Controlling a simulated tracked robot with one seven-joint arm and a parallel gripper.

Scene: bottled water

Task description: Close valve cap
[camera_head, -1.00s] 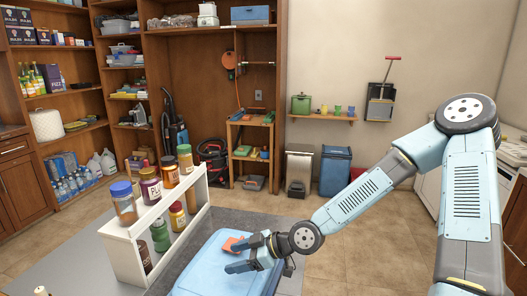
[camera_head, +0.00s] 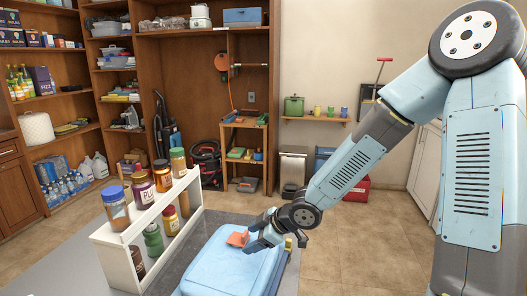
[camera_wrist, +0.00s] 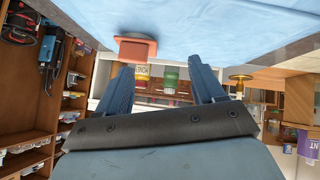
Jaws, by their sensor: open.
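A blue, rounded container (camera_head: 215,262) stands on the grey surface in the head view. A small orange cap (camera_head: 238,239) sits tilted up on its top. In the wrist view, the orange cap (camera_wrist: 136,47) shows against the pale blue top (camera_wrist: 200,25), beyond the left finger's tip. My gripper (camera_head: 256,236) is just right of the cap in the head view. In the wrist view, my gripper (camera_wrist: 162,75) is open with nothing between its fingers. Whether a finger touches the cap cannot be told. A brass-coloured fitting (camera_wrist: 240,77) shows right of the fingers.
A white rack (camera_head: 118,240) with several lidded jars stands left of the container on the grey table (camera_head: 75,268). Wooden shelves (camera_head: 190,60) fill the back wall. A red box (camera_head: 357,190) is on the floor behind my arm. The tiled floor (camera_head: 345,245) at right is open.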

